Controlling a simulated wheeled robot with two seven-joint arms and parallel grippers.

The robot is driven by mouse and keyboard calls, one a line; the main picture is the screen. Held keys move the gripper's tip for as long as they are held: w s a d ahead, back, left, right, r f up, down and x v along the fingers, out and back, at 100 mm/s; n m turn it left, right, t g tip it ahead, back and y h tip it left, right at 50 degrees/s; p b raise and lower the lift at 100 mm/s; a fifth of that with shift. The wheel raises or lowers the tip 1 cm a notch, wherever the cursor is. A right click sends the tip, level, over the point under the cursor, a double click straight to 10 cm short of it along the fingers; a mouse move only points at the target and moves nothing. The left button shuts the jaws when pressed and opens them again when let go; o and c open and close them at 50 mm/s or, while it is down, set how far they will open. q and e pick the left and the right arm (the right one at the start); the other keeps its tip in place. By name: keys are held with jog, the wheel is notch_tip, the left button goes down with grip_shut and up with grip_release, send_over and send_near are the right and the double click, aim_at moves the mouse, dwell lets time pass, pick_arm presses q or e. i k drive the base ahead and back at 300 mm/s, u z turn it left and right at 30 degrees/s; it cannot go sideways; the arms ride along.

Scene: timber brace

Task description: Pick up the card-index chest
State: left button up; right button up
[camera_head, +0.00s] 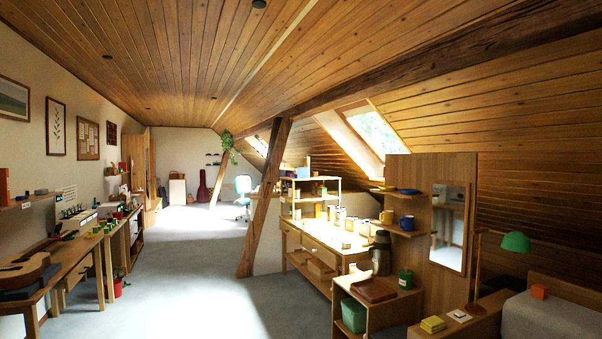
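I cannot make out a card-index chest for certain. Small wooden boxes (321,268) sit on the low shelf of the wooden sideboard (318,244), right of the middle; they are too small to tell what they are. A pale box-like object (77,222) stands on the left workbench, its kind also unclear. Neither of my grippers is in view, and no part of my arms shows.
The grey floor (182,268) is open down the middle. A slanted timber brace (265,198) stands between the aisle and the sideboard. A guitar (25,268) lies on the left bench. At right are a low cabinet (377,318), a mirror panel and a green lamp (516,242).

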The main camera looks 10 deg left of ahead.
aim_at(302, 172)
jog(key=u, duration=0.2)
jog(key=i, duration=0.65)
jog(key=u, duration=0.75)
jog(key=i, duration=2.25)
jog(key=u, duration=0.4)
jog(key=i, duration=2.3)
jog(key=z, duration=0.7)
jog(key=i, duration=1.95)
jog(key=z, duration=1.5)
jog(key=i, duration=0.95)
jog(key=z, duration=0.4)
